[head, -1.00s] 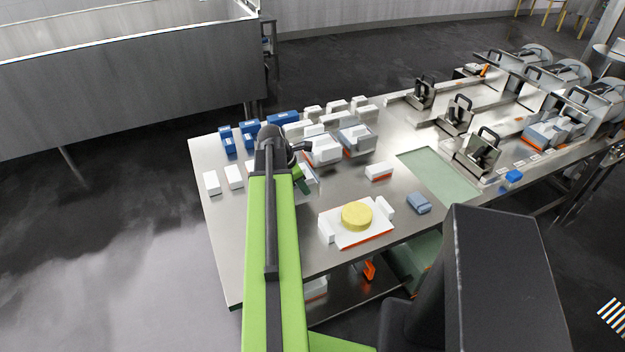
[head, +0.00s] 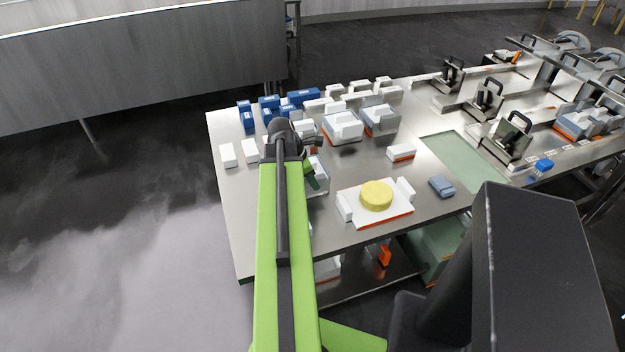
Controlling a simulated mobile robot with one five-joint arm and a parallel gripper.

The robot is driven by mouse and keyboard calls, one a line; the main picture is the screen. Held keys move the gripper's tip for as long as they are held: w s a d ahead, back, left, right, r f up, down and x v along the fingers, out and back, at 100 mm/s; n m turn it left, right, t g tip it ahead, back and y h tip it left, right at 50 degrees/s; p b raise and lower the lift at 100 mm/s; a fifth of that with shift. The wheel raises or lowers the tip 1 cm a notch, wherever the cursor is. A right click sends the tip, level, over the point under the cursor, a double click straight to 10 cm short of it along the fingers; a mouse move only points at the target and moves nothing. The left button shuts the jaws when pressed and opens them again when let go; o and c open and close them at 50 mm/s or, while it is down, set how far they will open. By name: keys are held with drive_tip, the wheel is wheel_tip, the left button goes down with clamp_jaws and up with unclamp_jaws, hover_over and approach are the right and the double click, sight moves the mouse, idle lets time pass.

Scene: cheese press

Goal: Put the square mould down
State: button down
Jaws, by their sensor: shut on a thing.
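My green arm reaches out over the left part of the steel table. At its end my gripper (head: 311,176) is mostly hidden behind the arm's dark wrist; a green part of it shows at the right. It is shut on the square mould (head: 321,178), a pale grey-white box of which only the right part shows. I cannot tell whether the mould touches the table top or hangs just above it.
On the steel table (head: 228,205), a white board (head: 396,218) with a yellow cheese (head: 376,195) lies right of the mould. White and blue moulds stand behind. Two white blocks (head: 228,155) are at the left. Bare steel lies at the front left.

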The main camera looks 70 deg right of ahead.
drive_tip(key=c, duration=1.2)
unclamp_jaws()
drive_tip(key=shift+o, duration=0.2)
drive_tip(key=p+v, duration=1.1)
drive_tip(key=v, duration=0.1)
drive_tip(key=shift+a, duration=0.1)
